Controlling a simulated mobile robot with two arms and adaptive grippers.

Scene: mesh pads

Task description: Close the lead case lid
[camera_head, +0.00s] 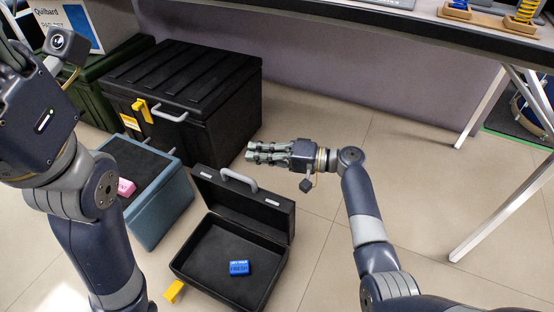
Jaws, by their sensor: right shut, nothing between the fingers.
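The black lead case (187,269) stands open on the floor at the lower middle. Its lid (262,212) is up at the back, with a grey handle (240,180) on its top edge. A small blue box (238,267) lies inside the case. My right gripper (250,152) is shut and empty, pointing left, and shows above the lid in the picture; a gap shows between it and the handle. My left arm comes in at the left edge, and its gripper (8,50) is partly cut off, so its fingers are unclear.
A blue-grey box (165,205) with a pink item (126,188) stands left of the case. A large black chest (220,100) with a yellow latch is behind. A table (400,25) with metal legs is at the upper right.

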